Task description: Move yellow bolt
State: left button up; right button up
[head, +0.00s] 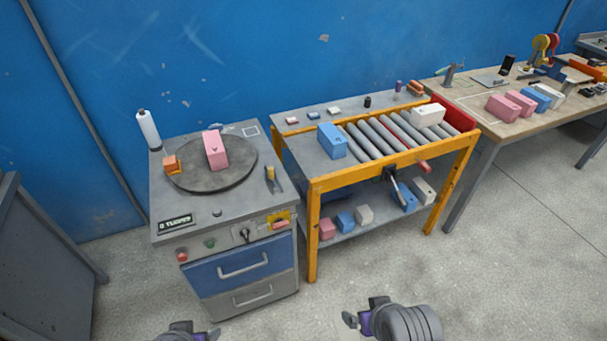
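I cannot pick out a yellow bolt for certain in the head view. A small yellow plate with a reddish-orange handle (280,222) sits on the front of the grey cabinet at its right end. A small orange block with yellow on it (171,164) is at the left edge of the round dark turntable (195,180). My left gripper (200,334) is at the bottom edge, partly cut off. My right gripper (358,319) is at the bottom centre, over the floor. Both are far from the cabinet top, and their finger openings are unclear.
A pink block (214,151) stands on the turntable; pliers (272,179) lie beside it. A yellow-framed roller table (313,230) holds a blue block (331,141) and a white block (428,114). A workbench (477,118) with several blocks is at right. The front floor is clear.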

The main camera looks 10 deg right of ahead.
aim_at(271, 169)
jog(key=i+l, duration=0.2)
jog(key=i, duration=0.2)
jog(key=i+l, duration=0.2)
jog(key=i, duration=0.15)
jog(key=i+l, duration=0.15)
jog(key=i, duration=0.25)
